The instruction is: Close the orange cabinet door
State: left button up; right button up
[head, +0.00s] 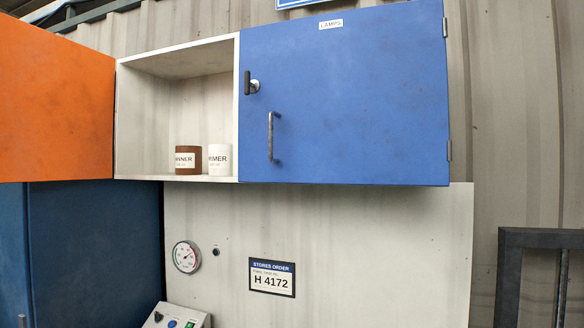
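The orange cabinet door (55,105) is at the upper left of the head view, swung wide open to the left of its compartment. Its right edge meets the left side of the white cabinet frame (237,110). The door's far left part runs out of the picture, and no handle shows on the visible face. The open compartment (145,115) holds a brown can (188,161) and a white can (220,161) side by side on its floor. Neither of my grippers is in the picture.
A blue door (345,100) labelled LAMPS, with a handle (271,137), is shut beside the compartment. Below are a dark blue cabinet (90,250), a round gauge (186,257), a sign (272,277) and a button box (176,316). A dark frame (512,270) stands at right.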

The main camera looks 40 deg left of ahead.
aim_at(57, 92)
jog(key=k+j+u, duration=0.15)
jog(key=j, duration=0.65)
jog(key=j+u, duration=0.1)
jog(key=j, duration=0.75)
